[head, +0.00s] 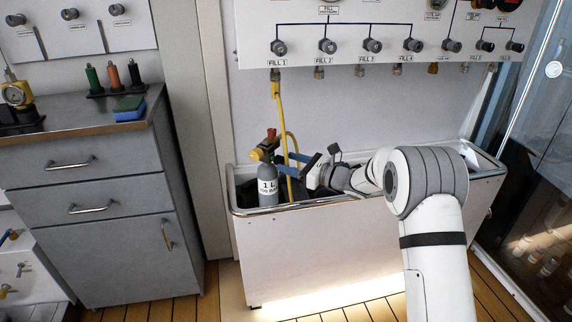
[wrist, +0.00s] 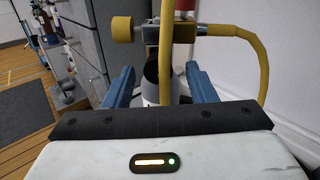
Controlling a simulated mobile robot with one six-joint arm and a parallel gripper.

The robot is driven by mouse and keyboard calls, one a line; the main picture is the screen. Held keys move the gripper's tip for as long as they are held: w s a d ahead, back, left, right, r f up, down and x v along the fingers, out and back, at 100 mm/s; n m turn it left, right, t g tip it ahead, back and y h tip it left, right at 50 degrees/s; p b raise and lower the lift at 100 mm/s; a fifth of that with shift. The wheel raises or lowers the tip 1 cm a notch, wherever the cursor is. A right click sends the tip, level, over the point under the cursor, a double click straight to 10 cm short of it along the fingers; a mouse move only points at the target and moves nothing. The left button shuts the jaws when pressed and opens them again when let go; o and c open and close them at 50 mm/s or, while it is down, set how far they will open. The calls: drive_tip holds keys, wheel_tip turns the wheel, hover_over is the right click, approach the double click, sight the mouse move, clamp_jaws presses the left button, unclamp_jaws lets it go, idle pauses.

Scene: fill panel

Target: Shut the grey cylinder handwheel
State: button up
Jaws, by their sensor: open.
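The grey cylinder (head: 268,187), labelled "1L", stands upright at the left end of the white trough. Its valve carries a yellow knob (head: 257,154) on the left side and a red part (head: 271,133) on top. In the wrist view a yellow-orange knob (wrist: 122,30) is at the upper left, beyond the fingertips. My gripper (head: 281,163) reaches in from the right, its blue fingers open near the cylinder's top. In the wrist view my gripper (wrist: 160,82) has a dark round part between its fingers; I cannot tell whether they touch it.
A yellow hose (head: 281,110) drops from the fill panel (head: 380,30) and loops close by my fingers. The trough's front rim (head: 330,203) runs below my arm. A grey drawer cabinet (head: 90,170) stands at the left. Glass doors (head: 530,150) are at the right.

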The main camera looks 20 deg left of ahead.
sight(283, 161)
drive_tip(key=shift+w+a, duration=0.15)
drive_tip(key=shift+a, duration=0.7)
drive_tip(key=shift+w+a, duration=0.15)
drive_tip(key=shift+a, duration=0.65)
drive_tip(key=shift+c, duration=0.2)
